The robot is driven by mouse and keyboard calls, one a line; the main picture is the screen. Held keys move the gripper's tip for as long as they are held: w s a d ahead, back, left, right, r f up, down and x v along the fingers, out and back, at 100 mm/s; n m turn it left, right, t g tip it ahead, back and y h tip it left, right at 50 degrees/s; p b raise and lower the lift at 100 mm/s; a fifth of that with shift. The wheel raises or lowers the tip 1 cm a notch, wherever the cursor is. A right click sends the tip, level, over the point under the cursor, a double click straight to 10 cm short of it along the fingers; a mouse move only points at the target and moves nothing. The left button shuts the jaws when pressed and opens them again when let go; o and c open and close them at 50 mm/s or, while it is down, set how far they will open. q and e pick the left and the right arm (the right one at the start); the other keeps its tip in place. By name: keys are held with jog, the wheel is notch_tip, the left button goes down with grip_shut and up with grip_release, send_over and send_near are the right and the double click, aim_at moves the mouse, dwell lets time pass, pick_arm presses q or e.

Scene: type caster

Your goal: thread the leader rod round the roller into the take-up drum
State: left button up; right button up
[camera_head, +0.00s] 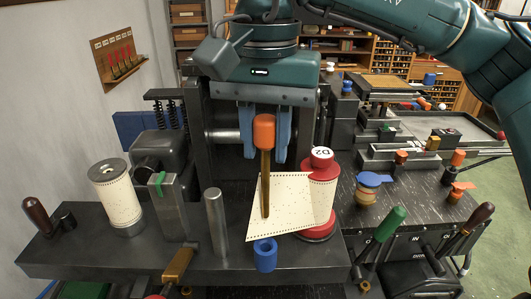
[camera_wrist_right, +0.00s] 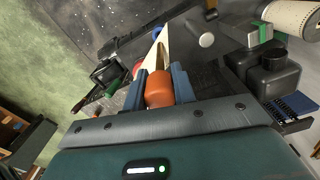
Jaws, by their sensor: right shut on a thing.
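My right gripper (camera_head: 265,148) reaches down from above, its blue fingers shut on the orange handle (camera_head: 264,130) of the leader rod (camera_head: 265,190). The brass-coloured rod hangs upright below the handle. Perforated cream paper (camera_head: 295,200) runs from the rod to the red spool marked D2 (camera_head: 322,160) on the right. In the right wrist view the orange handle (camera_wrist_right: 159,90) sits between the fingers (camera_wrist_right: 160,74). A bare steel post (camera_head: 216,222), perhaps the roller, stands left of the rod, apart from it. A paper-wrapped drum (camera_head: 118,200) stands far left; I cannot tell whether it is the take-up drum. My left gripper is out of view.
A grey block with a green tab (camera_head: 170,210) stands between post and left drum. A blue ring-shaped cup (camera_head: 265,255) sits in front of the rod. Dark-red (camera_head: 37,212) and green (camera_head: 390,222) handles stick up at the sides. The dark plate (camera_head: 110,255) is bare at front left.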

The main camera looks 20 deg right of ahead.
aim_at(265, 118)
jog(key=shift+r+p, duration=1.8)
jog(key=shift+r, duration=1.75)
